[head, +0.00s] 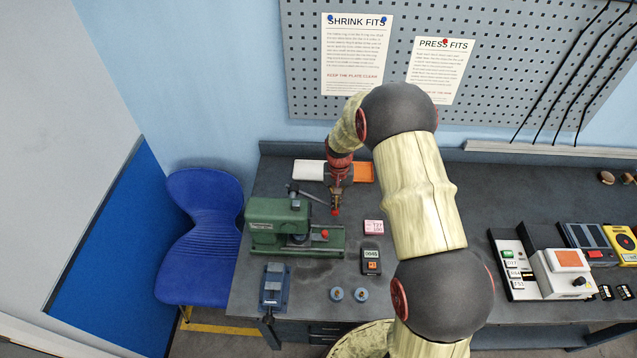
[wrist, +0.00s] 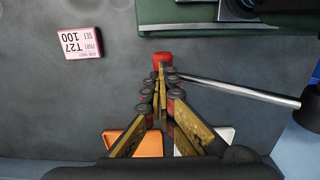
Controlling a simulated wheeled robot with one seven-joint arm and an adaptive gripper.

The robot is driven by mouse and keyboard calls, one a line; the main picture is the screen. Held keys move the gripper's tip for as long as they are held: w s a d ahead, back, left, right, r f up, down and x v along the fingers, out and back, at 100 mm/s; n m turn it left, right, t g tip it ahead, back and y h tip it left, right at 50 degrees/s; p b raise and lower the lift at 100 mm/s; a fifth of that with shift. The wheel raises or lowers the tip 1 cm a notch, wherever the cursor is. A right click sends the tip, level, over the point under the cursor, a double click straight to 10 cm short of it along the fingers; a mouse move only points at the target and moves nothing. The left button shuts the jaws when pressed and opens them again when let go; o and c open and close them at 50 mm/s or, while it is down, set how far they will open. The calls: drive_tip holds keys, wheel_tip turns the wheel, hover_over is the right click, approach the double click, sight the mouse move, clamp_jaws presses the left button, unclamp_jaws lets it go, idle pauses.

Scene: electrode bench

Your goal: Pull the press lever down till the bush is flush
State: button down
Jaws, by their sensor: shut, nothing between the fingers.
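The green press (head: 265,215) stands on the left part of the bench, and its edge shows at the top of the wrist view (wrist: 210,15). Its steel lever (wrist: 245,92) runs from the right toward my fingers, with a red knob (wrist: 162,58) at its end. My gripper (head: 335,207) is shut and empty, its fingertips close to the knob at the lever's end. In the wrist view my fingertips (wrist: 161,72) overlap the knob's near side; I cannot tell whether they touch it. The bush cannot be made out in either view.
A white tray (head: 308,170) and an orange tray (wrist: 142,145) lie behind my gripper. A pink label block (head: 374,227), a dark meter (head: 371,262) and a blue vise (head: 275,287) stand around the press. Control boxes fill the bench's right side.

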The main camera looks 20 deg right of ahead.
drive_tip(key=shift+w+a+f+b, duration=0.1)
drive_tip(key=shift+a+f+b, duration=0.2)
drive_tip(key=shift+f, duration=0.2)
drive_tip(key=shift+a+f+b, duration=0.2)
drive_tip(key=shift+a+f, duration=0.05)
drive_tip(key=shift+f, duration=0.35)
drive_tip(key=shift+a+f, duration=0.15)
idle(0.5)
drive_tip(key=d+r, duration=0.1)
drive_tip(key=r+p, duration=0.1)
drive_tip(key=r, duration=0.1)
drive_tip(key=d+r+p, duration=0.1)
drive_tip(key=shift+s+d+r, duration=0.25)
drive_tip(key=shift+s+d, duration=0.05)
drive_tip(key=shift+s, duration=0.1)
